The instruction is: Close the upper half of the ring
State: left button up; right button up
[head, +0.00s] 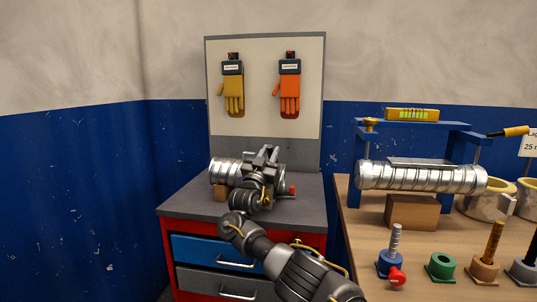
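A short silver spiral duct (225,170) lies on the grey top of the red cabinet (185,209), with a brown wooden block (220,193) under its left end. My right gripper (265,158) is over the right part of this duct, its arm coming in from the lower right. The gripper and wrist cover much of the duct there, so I cannot make out the ring or its upper half. A small red part (291,190) shows just right of my wrist. The fingertips are too small and dark to tell open from shut. My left gripper is not in view.
On the wooden bench (350,235) at right, a long duct (420,178) lies by a blue frame (365,150) above a wooden block (410,212). Several bolts and collars stand in front. A board with gloves (265,110) stands behind the cabinet. Its front left top is clear.

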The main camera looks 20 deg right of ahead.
jog(key=shift+o, duration=1.3)
jog(key=shift+a, duration=0.1)
jog(key=shift+s+a+f, duration=0.15)
jog(key=shift+a+f, duration=0.05)
jog(key=v, duration=0.4)
jog(key=shift+s+a+f, duration=0.2)
jog(key=shift+f, duration=0.05)
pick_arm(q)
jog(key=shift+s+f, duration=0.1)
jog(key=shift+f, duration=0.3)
pick_arm(e)
jog(key=s+a, duration=0.8)
jog(key=shift+a+r, duration=0.2)
jog(key=shift+s, duration=0.1)
